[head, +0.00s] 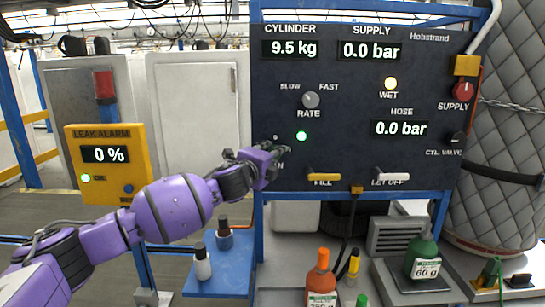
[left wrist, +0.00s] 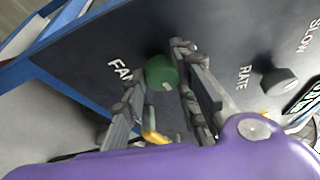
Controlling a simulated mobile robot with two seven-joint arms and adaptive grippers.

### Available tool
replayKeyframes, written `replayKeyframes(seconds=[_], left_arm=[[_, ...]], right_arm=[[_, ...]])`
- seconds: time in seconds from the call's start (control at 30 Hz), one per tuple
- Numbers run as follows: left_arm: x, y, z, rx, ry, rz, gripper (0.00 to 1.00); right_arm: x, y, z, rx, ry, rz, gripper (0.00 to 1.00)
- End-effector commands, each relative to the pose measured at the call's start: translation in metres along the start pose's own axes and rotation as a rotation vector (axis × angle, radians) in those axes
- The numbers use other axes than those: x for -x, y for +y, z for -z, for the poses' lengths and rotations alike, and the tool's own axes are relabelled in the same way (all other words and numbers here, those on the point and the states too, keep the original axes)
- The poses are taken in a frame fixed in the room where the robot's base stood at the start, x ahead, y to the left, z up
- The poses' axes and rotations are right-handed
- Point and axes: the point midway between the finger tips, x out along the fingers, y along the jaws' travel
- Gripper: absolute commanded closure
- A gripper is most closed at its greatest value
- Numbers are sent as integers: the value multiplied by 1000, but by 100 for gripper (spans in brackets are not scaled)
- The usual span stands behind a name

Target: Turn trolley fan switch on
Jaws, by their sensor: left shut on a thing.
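The fan switch is a green round knob (left wrist: 162,72) beside the "FAN" label (left wrist: 120,70) on the dark panel in the left wrist view. A pale mark shows on the knob's face. My left gripper (head: 279,149) reaches the left part of the panel in the head view and hides the knob and most of its label there. In the left wrist view the fingers of my left gripper (left wrist: 160,70) are on both sides of the knob, shut on it. My right gripper is not in view.
Bottles stand below, including an orange one (head: 321,283). A yellow leak alarm box (head: 106,163) is left.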

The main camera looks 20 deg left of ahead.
Motion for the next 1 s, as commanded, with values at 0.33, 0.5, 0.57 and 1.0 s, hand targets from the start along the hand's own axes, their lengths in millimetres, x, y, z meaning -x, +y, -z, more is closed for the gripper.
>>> replayKeyframes(seconds=[0.33,0.5,0.57,1.0], left_arm=[[0,11,4,-91,8,-54,99],[0,12,5,-100,8,-59,99],[0,12,5,-100,8,-60,99],[0,12,5,-99,9,-59,59]], right_arm=[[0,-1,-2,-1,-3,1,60],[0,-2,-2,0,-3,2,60],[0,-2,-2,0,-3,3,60],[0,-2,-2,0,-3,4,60]])
